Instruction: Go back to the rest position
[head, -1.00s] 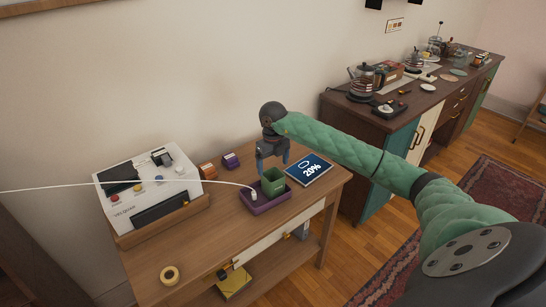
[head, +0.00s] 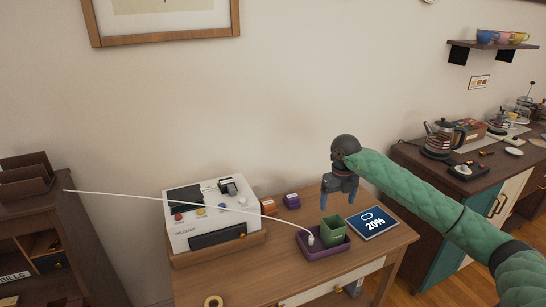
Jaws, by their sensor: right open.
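My right gripper (head: 339,197) comes in from the right on the green padded arm. It points down with its blue-tipped fingers apart and nothing between them. It hangs above the purple tray (head: 322,254), near a green cup (head: 333,228) in that tray. A small white object (head: 311,240) stands in the tray beside the cup, at the end of a thin white cable. My left gripper does not show.
The cable (head: 130,196) stretches left to a dark cabinet (head: 40,225). A coffee sideboard stands right.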

